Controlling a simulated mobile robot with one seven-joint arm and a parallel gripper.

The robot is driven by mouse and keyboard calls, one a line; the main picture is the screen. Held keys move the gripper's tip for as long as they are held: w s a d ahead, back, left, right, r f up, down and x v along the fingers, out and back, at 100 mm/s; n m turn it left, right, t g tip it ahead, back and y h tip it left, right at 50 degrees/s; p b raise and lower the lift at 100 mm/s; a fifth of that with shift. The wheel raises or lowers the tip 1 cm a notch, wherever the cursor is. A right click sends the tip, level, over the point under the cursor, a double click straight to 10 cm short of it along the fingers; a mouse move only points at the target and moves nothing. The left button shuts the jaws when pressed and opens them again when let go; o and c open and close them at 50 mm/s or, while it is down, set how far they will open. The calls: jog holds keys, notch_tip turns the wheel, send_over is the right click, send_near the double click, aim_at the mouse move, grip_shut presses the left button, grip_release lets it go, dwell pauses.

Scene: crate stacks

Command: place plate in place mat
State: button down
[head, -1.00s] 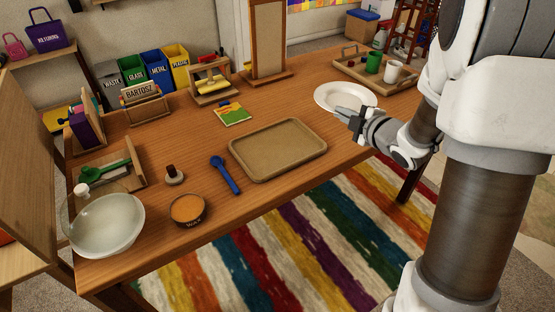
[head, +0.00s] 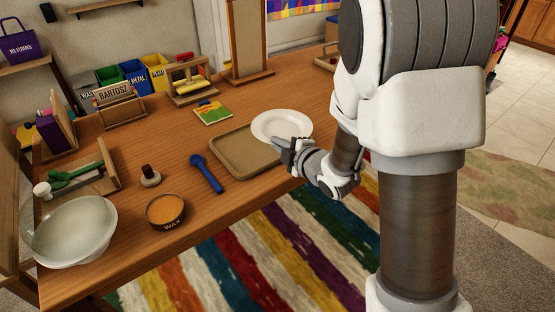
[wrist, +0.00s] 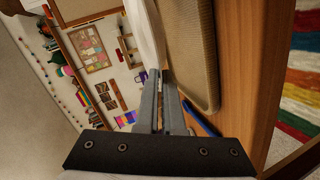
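The white round plate (head: 284,123) is held at its near rim by my gripper (head: 279,143). In the head view it overlaps the far right part of the tan, rimmed, rounded rectangular mat (head: 238,155) on the wooden table. In the wrist view the plate (wrist: 146,35) shows nearly edge-on, with a gap between it and the mat (wrist: 192,45), so it is held above the mat. The two fingers (wrist: 161,100) are close together at the plate's rim. The mat's right end is hidden by the plate and gripper.
A blue spoon (head: 206,173) lies just left of the mat. A wax tin (head: 165,211), a small stamp-like knob (head: 150,177) and a glass bowl (head: 75,232) stand further left. A colourful booklet (head: 212,113) lies behind the mat. The mat's visible surface is empty.

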jog(key=b, duration=0.2)
send_over(278, 172)
jog(key=f, duration=0.4)
jog(key=shift+w+f, duration=0.15)
jog(key=shift+w, duration=0.05)
jog(key=shift+p, duration=0.3)
jog(key=shift+f+b, duration=0.25)
jog(key=shift+b, duration=0.3)
jog(key=shift+f+b, duration=0.25)
jog(key=shift+b, duration=0.1)
jog(key=c, duration=1.3)
grip_release()
jog(key=shift+s+f, duration=0.1)
